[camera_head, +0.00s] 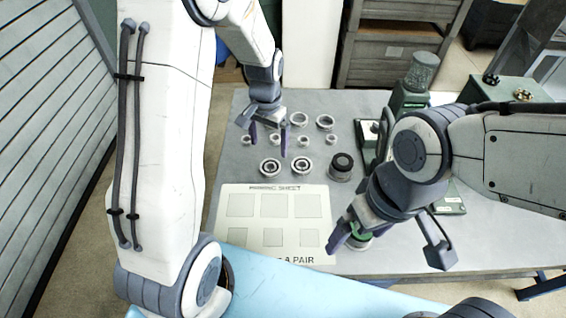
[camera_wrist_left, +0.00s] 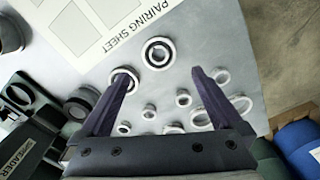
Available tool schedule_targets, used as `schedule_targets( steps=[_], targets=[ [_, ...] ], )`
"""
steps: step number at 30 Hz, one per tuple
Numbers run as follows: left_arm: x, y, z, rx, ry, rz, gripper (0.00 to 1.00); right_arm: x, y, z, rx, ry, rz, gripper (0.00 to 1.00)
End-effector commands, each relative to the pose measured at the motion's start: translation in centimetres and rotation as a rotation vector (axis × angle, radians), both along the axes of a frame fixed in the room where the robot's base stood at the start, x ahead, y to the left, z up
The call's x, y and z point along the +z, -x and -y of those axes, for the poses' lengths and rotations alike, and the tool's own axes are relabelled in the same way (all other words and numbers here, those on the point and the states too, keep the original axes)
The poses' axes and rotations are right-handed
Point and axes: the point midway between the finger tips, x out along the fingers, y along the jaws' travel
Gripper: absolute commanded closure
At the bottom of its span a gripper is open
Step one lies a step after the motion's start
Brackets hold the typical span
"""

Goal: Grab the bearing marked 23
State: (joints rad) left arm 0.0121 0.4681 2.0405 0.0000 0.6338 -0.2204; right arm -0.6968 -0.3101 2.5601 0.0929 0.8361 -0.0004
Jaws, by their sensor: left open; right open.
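Two bearings with dark centres, a left one (camera_head: 270,166) and a right one (camera_head: 302,166), lie on the grey table (camera_head: 225,180) just above the pairing sheet. In the left wrist view one bearing (camera_wrist_left: 158,52) is fully visible, and another (camera_wrist_left: 122,76) is partly covered by a finger. No number is legible on any bearing. My left gripper (camera_head: 268,142) is open and empty, pointing down over the rings behind these bearings; its fingers also show in the wrist view (camera_wrist_left: 160,78).
Several plain rings, such as a larger one (camera_head: 325,121) and a small one (camera_head: 330,140), lie close together. A dark cylindrical part (camera_head: 342,166) stands to the right. The pairing sheet (camera_head: 236,230) lies in front. A green measuring stand (camera_head: 412,95) is at the back right.

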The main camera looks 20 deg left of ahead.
Motion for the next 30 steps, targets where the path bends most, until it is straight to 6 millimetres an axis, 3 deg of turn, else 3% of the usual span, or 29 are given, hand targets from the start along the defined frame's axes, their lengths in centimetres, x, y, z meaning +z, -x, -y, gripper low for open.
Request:
schedule_targets(
  steps=[3, 11, 21, 29, 30],
  targets=[
    [-1.9, 0.1, 0.1, -0.002, 0.000, -0.005, 0.00, 0.3, 0.0, 0.0, 0.000, 0.000, 0.000, 0.00],
    [-4.1, 0.1, 0.1, -0.002, 0.000, -0.003, 0.00, 0.8, 0.0, 0.0, 0.000, 0.000, 0.000, 0.00],
    [-8.4, 0.3, 0.1, -0.002, 0.001, -0.002, 0.00, 2.0, 0.0, 0.0, 0.000, 0.000, 0.000, 0.00],
    [-8.7, 0.2, 0.1, -0.002, 0.000, 0.002, 0.00, 2.0, 0.0, 0.0, -0.001, 0.000, 0.000, 0.00],
    [-8.7, 0.2, 0.1, -0.002, 0.000, 0.002, 0.11, 2.0, 0.0, 0.0, -0.001, 0.000, 0.000, 0.00]
  ],
)
